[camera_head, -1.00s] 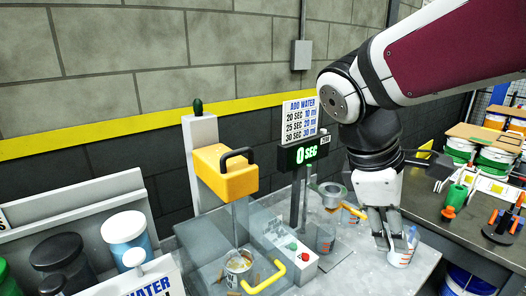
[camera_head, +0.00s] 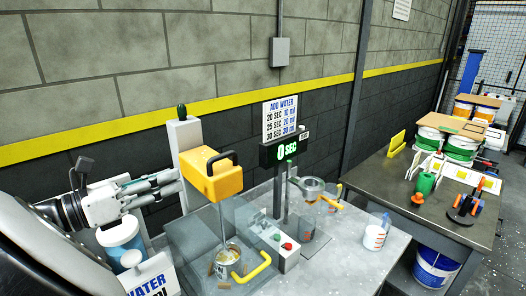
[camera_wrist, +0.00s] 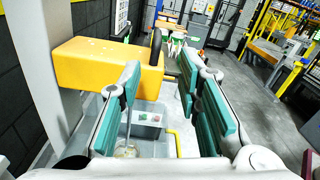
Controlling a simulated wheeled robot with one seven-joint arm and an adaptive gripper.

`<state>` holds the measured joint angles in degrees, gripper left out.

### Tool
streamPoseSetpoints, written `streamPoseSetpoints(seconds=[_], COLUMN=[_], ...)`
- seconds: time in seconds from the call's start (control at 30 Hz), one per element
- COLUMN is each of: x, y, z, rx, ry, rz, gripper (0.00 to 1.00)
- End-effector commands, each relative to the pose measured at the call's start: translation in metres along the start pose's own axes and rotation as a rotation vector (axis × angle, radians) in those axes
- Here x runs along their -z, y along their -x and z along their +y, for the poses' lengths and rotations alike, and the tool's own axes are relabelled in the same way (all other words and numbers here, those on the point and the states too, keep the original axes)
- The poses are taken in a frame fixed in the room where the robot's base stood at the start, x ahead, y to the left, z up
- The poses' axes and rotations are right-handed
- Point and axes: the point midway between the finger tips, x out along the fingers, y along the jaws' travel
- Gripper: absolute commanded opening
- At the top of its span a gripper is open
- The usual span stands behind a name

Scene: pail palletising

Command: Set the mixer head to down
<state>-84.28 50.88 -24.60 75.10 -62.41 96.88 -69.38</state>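The mixer has a yellow head (camera_head: 212,175) with a black loop handle (camera_head: 221,158), mounted on a pale upright post. In the wrist view, the yellow head (camera_wrist: 105,68) is left of and beyond the open fingers (camera_wrist: 160,70); the handle (camera_wrist: 155,48) shows ahead between the tips. Nothing is held.
A yellow guard handle (camera_head: 252,268) and a button box (camera_head: 286,252) stand below the head. The timer (camera_head: 283,149) reads 0 SEC. A cup (camera_head: 374,236) stands at the table's right.

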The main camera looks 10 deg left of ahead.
Motion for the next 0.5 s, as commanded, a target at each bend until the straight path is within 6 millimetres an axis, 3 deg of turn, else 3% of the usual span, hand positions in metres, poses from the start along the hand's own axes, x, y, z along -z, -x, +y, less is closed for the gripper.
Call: streamPoseSetpoints(seconds=[0.07, 0.17, 0.5], x=[-0.001, -0.002, -0.003], y=[0.007, 0.002, -0.057], z=[0.002, 0.003, 0.002], rx=[-0.009, -0.009, -0.007], ry=[0.002, 0.004, 0.005], rz=[-0.020, -0.025, -0.021], gripper=[0.31, 0.31, 0.31])
